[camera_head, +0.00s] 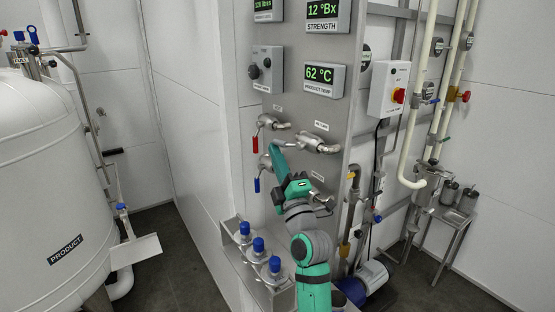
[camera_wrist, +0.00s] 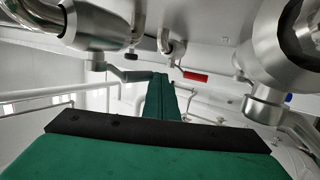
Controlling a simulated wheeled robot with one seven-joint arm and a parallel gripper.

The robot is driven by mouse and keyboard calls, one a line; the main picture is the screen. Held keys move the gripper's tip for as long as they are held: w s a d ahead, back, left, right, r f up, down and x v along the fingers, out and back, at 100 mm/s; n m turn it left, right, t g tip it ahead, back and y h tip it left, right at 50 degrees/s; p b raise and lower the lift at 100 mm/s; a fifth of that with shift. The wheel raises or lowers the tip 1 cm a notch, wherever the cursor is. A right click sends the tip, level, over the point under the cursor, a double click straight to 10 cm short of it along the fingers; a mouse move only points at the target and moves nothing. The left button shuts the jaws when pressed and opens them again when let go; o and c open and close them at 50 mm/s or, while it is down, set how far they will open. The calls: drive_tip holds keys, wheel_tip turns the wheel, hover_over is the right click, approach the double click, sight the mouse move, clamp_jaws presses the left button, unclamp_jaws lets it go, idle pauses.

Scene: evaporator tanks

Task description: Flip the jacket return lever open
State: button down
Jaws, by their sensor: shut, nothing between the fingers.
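Several valves stand on the steel panel (camera_head: 300,95); their small labels are too small to read, so I cannot tell which is the jacket return. The upper left valve has a red lever (camera_head: 256,145), hanging down; it also shows in the wrist view (camera_wrist: 195,76). The lower left valve has a blue lever (camera_head: 257,185), hanging down. The right valve (camera_head: 320,145) has a grey lever (camera_head: 279,142) pointing left, which also shows in the wrist view (camera_wrist: 130,75). My gripper (camera_head: 274,149) is shut and empty, its tip close to the grey lever's end; contact is unclear.
Below the panel is a steel ledge with several blue-capped fittings (camera_head: 258,245). A switch box with a red knob (camera_head: 390,90) and pipes (camera_head: 418,110) are to the right. A white product tank (camera_head: 50,160) stands at the left, with free floor between it and the wall.

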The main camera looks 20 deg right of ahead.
drive_tip(key=shift+r, duration=0.2)
idle(0.6)
drive_tip(key=v, duration=1)
drive_tip(key=shift+s+f, duration=0.25)
drive_tip(key=shift+s, duration=0.05)
